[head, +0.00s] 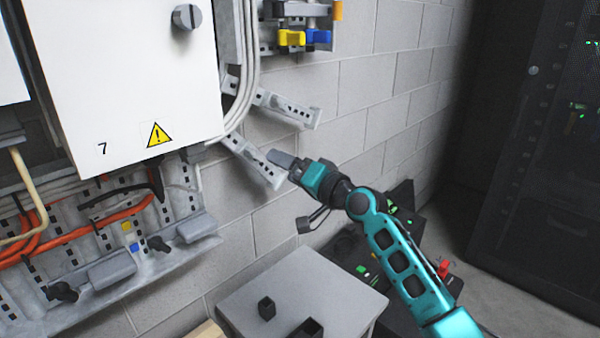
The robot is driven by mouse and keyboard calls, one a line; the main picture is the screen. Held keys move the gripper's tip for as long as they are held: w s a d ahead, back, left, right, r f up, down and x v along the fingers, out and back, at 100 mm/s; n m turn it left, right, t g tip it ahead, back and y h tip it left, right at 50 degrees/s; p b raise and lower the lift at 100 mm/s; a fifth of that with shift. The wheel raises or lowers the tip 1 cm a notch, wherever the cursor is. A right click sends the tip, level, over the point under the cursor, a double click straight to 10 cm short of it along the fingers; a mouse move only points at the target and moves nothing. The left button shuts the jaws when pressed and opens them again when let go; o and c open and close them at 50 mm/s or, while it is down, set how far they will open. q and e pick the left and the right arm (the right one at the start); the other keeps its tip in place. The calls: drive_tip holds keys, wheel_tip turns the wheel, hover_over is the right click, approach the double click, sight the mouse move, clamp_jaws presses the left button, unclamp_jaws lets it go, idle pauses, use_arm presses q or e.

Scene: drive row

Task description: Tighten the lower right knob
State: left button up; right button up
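A grey round knob (187,17) with a slot sits near the right edge of the white cabinet door (120,85), which bears a 7 and a yellow warning sign. Below the cabinet, two small black knobs sit on a grey rail: one at the left (62,292) and one at the right (158,244). I cannot tell which knob the task means. My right gripper (282,159) points left, to the right of and below the cabinet corner, apart from every knob. Its fingers are seen side-on, so their opening is hidden. My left gripper is out of view.
Slotted metal brackets (289,109) stick out from the block wall near my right gripper. Orange cables (100,222) run beneath the cabinet. A grey table (285,285) with small dark boxes stands below. A dark rack (540,140) stands at right.

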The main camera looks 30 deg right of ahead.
drive_tip(key=v, duration=0.3)
drive_tip(key=shift+s, duration=0.15)
idle(0.4)
drive_tip(key=s+a+f+n+g+h, duration=0.15)
drive_tip(key=s+f, duration=0.35)
drive_tip(key=f, duration=0.5)
drive_tip(key=s+a+f+n+g+h, duration=0.1)
drive_tip(key=s+a+f+n+g, duration=0.15)
drive_tip(key=s+f, duration=0.5)
drive_tip(key=s+a+f+n+g, duration=0.1)
drive_tip(key=s+a+f+n, duration=0.1)
drive_tip(key=s+f, duration=0.4)
drive_tip(key=s+a+f+n+g+h, duration=0.1)
drive_tip(key=s+a+f+n, duration=0.1)
drive_tip(key=s+f, duration=0.4)
drive_tip(key=s+a, duration=0.1)
drive_tip(key=s, duration=0.2)
drive_tip(key=shift+f+n, duration=0.35)
drive_tip(key=shift+n, duration=0.05)
